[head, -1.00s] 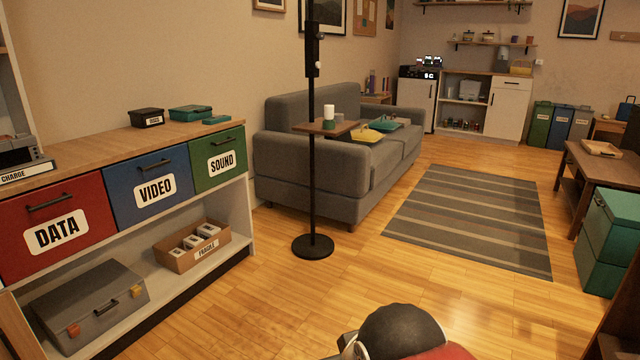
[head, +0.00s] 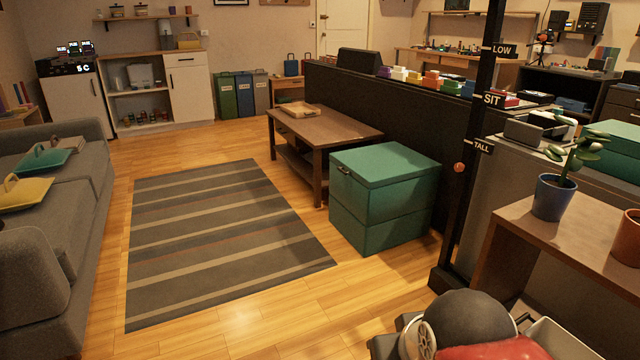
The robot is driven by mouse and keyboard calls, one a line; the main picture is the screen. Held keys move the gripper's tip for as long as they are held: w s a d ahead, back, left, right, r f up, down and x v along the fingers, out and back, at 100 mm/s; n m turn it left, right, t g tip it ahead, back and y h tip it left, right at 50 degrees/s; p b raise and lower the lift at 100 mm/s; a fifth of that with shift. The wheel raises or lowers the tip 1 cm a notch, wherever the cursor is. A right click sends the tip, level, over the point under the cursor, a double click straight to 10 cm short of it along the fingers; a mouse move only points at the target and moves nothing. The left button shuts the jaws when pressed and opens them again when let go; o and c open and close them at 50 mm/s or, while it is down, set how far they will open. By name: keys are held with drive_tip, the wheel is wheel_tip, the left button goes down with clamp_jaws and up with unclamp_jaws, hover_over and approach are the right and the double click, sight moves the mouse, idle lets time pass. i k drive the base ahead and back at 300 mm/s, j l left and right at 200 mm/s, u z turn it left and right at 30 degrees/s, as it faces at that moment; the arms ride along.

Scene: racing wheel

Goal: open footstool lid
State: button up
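A green box-shaped footstool (head: 385,212) stands on the wood floor right of the middle in the head view. Its lid (head: 387,162) looks shut, flat on top, with a small dark handle (head: 344,170) at the upper left front edge. A seam runs around the body below the lid. My arm shows only as a dark rounded part and a red part at the bottom edge, well apart from the footstool. My gripper's fingers are not visible.
A wooden coffee table (head: 325,133) stands just behind the footstool. A striped rug (head: 215,240) and a grey sofa (head: 60,230) lie to the left. A dark post (head: 470,170) and plant table (head: 515,225) stand to the right. Floor before the footstool is clear.

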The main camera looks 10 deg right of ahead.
sight(375, 166)
drive_tip(key=i+j+z, duration=0.35)
drive_tip(key=i+j, duration=0.25)
drive_tip(key=i, duration=0.15)
drive_tip(key=i+j, duration=0.1)
drive_tip(key=i, duration=0.35)
drive_tip(key=i+j, duration=0.1)
drive_tip(key=i, duration=0.35)
drive_tip(key=i+j+z, duration=0.1)
drive_tip(key=i, duration=0.4)
drive_tip(key=i+l, duration=0.75)
drive_tip(key=i, duration=0.15)
